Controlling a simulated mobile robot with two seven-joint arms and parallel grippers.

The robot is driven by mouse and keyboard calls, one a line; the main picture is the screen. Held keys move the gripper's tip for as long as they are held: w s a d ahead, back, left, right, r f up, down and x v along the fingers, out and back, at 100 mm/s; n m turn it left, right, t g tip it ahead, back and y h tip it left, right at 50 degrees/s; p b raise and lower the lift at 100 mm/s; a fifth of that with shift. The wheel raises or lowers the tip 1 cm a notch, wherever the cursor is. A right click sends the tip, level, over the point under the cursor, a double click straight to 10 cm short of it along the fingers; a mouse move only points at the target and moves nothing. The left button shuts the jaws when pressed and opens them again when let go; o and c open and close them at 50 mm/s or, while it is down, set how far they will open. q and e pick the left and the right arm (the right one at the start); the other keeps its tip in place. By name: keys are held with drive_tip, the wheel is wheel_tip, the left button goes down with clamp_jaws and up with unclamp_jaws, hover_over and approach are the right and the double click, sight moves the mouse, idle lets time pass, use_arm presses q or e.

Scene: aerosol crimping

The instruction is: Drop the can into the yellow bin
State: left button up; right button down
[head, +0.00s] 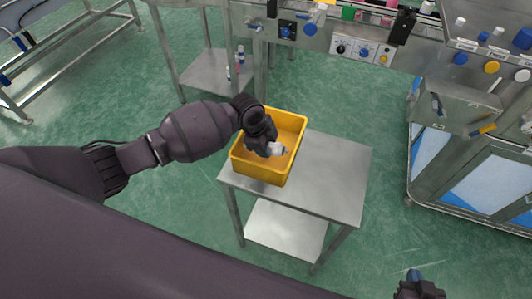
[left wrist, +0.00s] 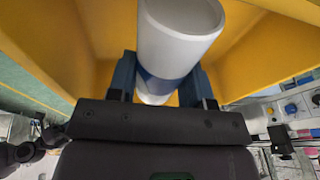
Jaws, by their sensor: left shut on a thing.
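The yellow bin (head: 299,131) stands on the left part of a small steel table. My left gripper (head: 272,149) is over the bin's opening. It is shut on the can (head: 281,150), which is white and lies tilted inside the outline of the bin. In the left wrist view the white can (left wrist: 178,32) is between the two blue fingers (left wrist: 160,82), with the yellow bin wall (left wrist: 270,55) behind it. I cannot tell whether the can touches the bin. My right gripper (head: 418,286) is at the bottom right edge, mostly cut off.
The steel table (head: 338,170) has a clear top to the right of the bin. A workbench with buttons and valves (head: 362,50) runs along the back. A steel cabinet (head: 470,150) stands at the right. Green floor lies between.

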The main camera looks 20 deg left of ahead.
sight(266, 160)
use_arm(q)
wheel_tip(266, 160, down, 4)
drive_tip(key=shift+f+b, duration=0.15)
drive_tip(key=shift+b, duration=0.15)
use_arm(e)
drive_tip(key=shift+w, duration=0.4)
drive_tip(key=shift+s, duration=0.1)
use_arm(q)
drive_tip(key=shift+f, duration=0.1)
drive_tip(key=o, duration=0.9)
use_arm(e)
drive_tip(key=shift+s+f, duration=0.45)
drive_tip(key=shift+r, duration=0.1)
